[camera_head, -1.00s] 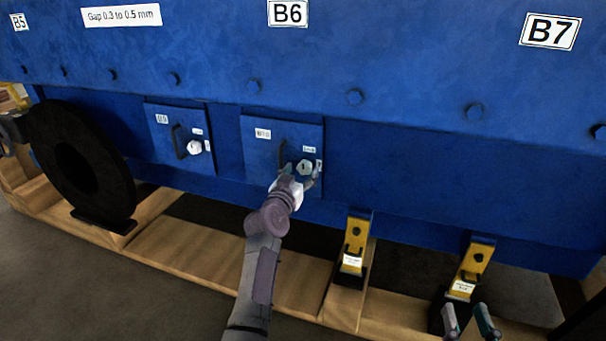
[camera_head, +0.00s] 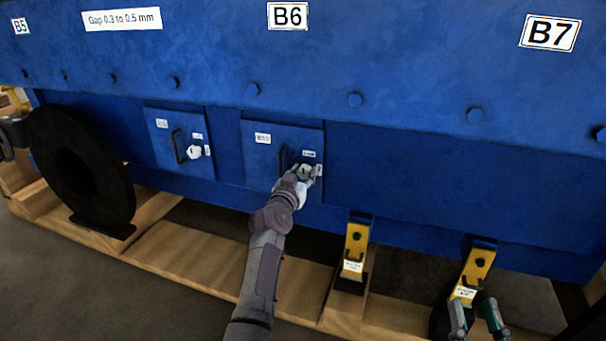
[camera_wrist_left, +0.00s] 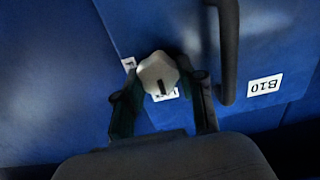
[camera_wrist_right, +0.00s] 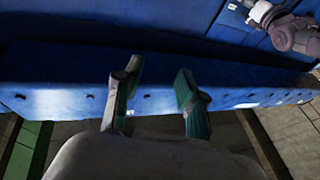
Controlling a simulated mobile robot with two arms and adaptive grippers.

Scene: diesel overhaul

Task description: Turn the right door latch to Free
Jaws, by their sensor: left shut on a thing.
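The right door (camera_head: 262,165) is a blue panel with a dark bar handle (camera_head: 282,159), labelled B10 in the left wrist view (camera_wrist_left: 265,86). Its latch is a pale faceted knob (camera_wrist_left: 158,72) with a dark mark pointing toward a partly hidden label below it, apparently Lock. A second label (camera_wrist_left: 129,63), starting with F, sits left of the knob there. My left gripper (camera_head: 306,171) is shut on this knob, one finger on each side, hiding part of it in the head view. My right gripper (camera_head: 475,304) is open and empty, low at the right; its fingers also show in the right wrist view (camera_wrist_right: 158,88).
The left door (camera_head: 178,140) has its own handle and white knob (camera_head: 194,152). A black ring (camera_head: 80,165) stands at the far left. Two yellow brackets (camera_head: 355,240) (camera_head: 477,265) hang below the blue housing. Wooden beams (camera_head: 200,255) lie along the floor.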

